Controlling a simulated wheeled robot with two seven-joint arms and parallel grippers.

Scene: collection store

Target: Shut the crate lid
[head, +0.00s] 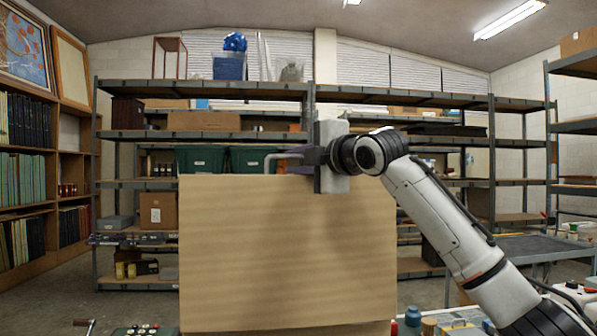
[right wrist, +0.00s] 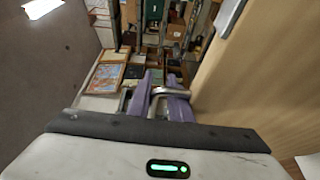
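The crate lid (head: 285,255) is a broad tan board standing upright in the middle of the head view. It also fills the right side of the right wrist view (right wrist: 255,75). A grey metal handle (head: 268,162) sticks out at its top edge. My right gripper (head: 296,159) is at that edge, with its purple fingers closed around the handle. The right wrist view shows the handle bar (right wrist: 172,91) between and across the fingers. The crate's body is mostly hidden below the lid, at the bottom of the picture. My left gripper is out of view.
Metal shelving (head: 220,135) with boxes and green bins stands behind the lid. A bookcase (head: 30,165) is at the left. A grey table (head: 535,247) stands at the right. Small bottles and jars (head: 430,325) are low at the right.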

